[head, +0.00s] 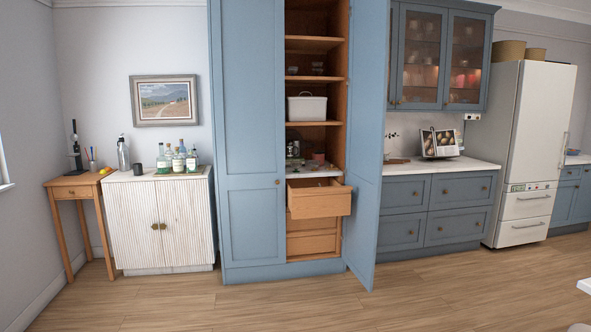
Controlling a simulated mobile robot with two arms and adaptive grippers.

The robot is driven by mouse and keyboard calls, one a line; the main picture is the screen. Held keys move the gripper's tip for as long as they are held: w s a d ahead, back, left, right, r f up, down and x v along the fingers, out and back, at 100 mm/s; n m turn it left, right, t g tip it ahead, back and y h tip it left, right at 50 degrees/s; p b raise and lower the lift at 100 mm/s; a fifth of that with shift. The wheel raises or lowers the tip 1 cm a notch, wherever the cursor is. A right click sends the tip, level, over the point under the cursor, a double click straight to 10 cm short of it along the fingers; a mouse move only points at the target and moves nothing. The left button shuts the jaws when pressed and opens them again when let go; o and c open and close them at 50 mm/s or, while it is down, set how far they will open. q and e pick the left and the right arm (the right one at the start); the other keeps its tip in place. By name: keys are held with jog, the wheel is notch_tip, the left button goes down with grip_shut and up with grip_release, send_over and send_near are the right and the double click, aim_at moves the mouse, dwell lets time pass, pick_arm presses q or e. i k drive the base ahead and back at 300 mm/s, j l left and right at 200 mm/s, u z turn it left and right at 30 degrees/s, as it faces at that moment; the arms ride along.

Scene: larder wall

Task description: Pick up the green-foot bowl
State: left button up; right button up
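I cannot make out a bowl with a green foot in the head view. A small bowl-like thing (573,152) stands on the far right counter, too small to tell its foot. Small clear vessels (318,68) stand on an upper shelf of the open larder cupboard (365,130). Small items, one pinkish (318,158), stand on the marble shelf above the drawers, too small to name surely. Neither of my grippers is in view.
A wooden drawer (320,205) is pulled out, and the larder's right door stands open. A white bin (306,108) sits on a shelf. Bottles stand on the white cabinet (160,220). A fridge (535,140) stands right. The wooden floor (300,305) in front is clear.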

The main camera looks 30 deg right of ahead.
aim_at(297, 165)
jog(key=i+l+z, duration=0.6)
jog(key=i, duration=0.2)
jog(key=i+z, duration=0.55)
jog(key=i, duration=4)
jog(key=i+j+z, duration=0.2)
jog(key=j+z, duration=0.2)
jog(key=i+j+z, duration=0.15)
jog(key=j+z, duration=0.2)
jog(key=i+j+z, duration=0.1)
jog(key=j+z, duration=0.7)
jog(key=j+u, duration=0.1)
jog(key=u, duration=0.4)
jog(key=j+u, duration=0.1)
jog(key=u, duration=0.35)
